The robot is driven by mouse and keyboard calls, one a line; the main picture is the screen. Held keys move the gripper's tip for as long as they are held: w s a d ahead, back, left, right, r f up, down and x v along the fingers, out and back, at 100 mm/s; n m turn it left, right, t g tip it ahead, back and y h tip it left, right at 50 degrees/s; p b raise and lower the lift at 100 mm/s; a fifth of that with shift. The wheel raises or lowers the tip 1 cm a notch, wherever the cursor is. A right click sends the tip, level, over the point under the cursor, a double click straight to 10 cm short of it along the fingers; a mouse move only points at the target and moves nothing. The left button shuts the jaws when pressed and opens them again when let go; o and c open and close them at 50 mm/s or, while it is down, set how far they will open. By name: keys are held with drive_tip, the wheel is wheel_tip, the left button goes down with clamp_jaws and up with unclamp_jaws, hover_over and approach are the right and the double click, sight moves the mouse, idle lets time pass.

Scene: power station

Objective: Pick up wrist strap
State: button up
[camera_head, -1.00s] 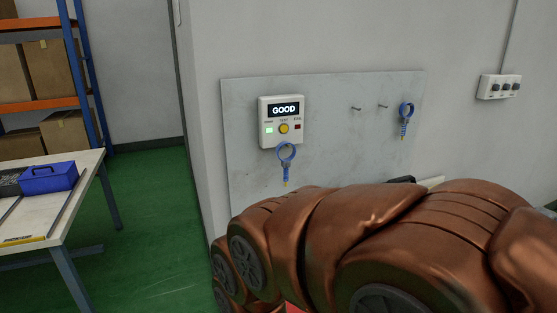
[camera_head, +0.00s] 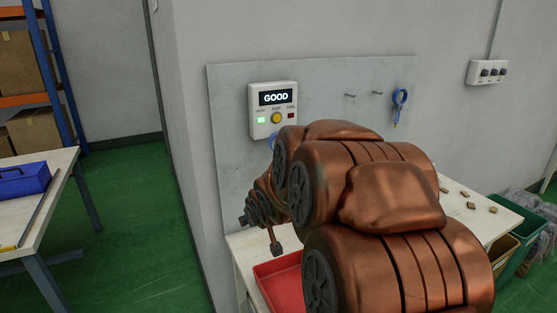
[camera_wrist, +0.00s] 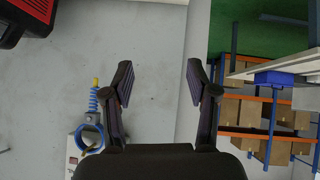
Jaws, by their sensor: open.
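A blue wrist strap hangs just below the white tester (camera_head: 273,110); in the head view my arm hides nearly all of it. In the wrist view this wrist strap (camera_wrist: 91,130) shows as a blue ring with a coiled cord and yellow tip, at the lower left, outside the left finger. A second blue wrist strap (camera_head: 399,105) hangs on a hook at the right of the grey board (camera_head: 335,75). My gripper (camera_wrist: 160,82) is open and empty, with bare grey surface between its fingers. The wrist picture appears upside down.
A red tray (camera_head: 272,278) sits on the white bench below the board. Two empty hooks (camera_head: 363,94) are on the board. A table with a blue toolbox (camera_head: 22,180) stands left, near shelves with boxes. A green bin (camera_head: 520,235) is at the right.

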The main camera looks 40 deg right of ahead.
drive_tip(key=w+d+r+t+h+b, duration=0.1)
drive_tip(key=w+d+r+t, duration=0.2)
drive_tip(key=d, duration=0.5)
drive_tip(key=d+r+t+h+b, duration=0.1)
drive_tip(key=d+r+t, duration=0.4)
drive_tip(key=d, duration=0.4)
drive_tip(key=shift+m+t, duration=0.3)
drive_tip(key=shift+t, duration=0.1)
drive_tip(key=x, duration=0.2)
drive_tip(key=p+x, duration=0.1)
drive_tip(key=x, duration=0.2)
drive_tip(key=p+x, duration=0.1)
drive_tip(key=x, duration=0.1)
drive_tip(key=shift+w+a+f, duration=0.15)
drive_tip(key=shift+w+f, duration=0.2)
drive_tip(key=shift+w, duration=0.05)
drive_tip(key=shift+c, duration=0.3)
clamp_jaws()
drive_tip(key=shift+r, duration=0.1)
